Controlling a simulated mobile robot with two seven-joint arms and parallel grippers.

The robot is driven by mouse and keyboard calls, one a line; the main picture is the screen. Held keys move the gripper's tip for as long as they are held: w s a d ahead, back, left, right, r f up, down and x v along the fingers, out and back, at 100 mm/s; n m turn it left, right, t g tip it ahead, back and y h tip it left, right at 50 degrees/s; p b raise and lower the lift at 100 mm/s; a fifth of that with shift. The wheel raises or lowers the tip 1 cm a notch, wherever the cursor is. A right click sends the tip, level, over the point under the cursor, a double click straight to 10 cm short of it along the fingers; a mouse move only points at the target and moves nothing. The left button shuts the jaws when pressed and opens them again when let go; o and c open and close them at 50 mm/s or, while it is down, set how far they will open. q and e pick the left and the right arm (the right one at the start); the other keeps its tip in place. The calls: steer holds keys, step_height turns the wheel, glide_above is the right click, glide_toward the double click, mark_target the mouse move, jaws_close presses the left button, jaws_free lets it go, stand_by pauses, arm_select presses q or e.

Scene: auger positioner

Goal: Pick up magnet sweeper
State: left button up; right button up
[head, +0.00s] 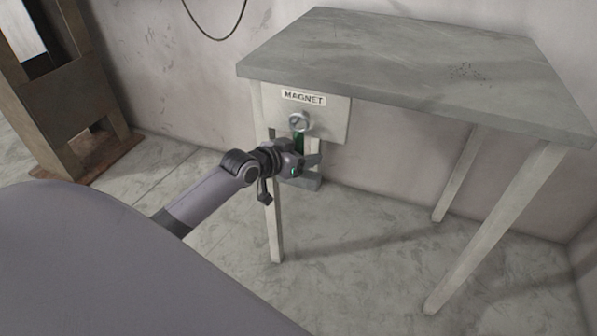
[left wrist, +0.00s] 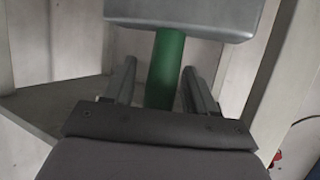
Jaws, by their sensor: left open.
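The magnet sweeper (head: 301,139) hangs upright at the front of the table, under a plate labelled MAGNET. My left gripper (head: 305,162) is at the handle. In the left wrist view, the green handle (left wrist: 166,62) stands between the two open fingers of the left gripper (left wrist: 160,75), with a gap beside the fingers. A grey block (left wrist: 185,18) sits beyond the fingertips at the top. My right gripper is not in view.
The grey table (head: 420,65) has a bare top; its front left leg (head: 274,230) stands close to my left gripper. A round metal ring or knob (head: 299,122) is on the label plate (head: 335,115). A brown wooden stand (head: 65,110) is at the far left.

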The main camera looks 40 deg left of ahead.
arm_select(q)
steer(key=shift+w, duration=0.1)
steer(key=shift+c, duration=0.3)
steer(key=c, duration=1)
steer(key=shift+r, duration=0.15)
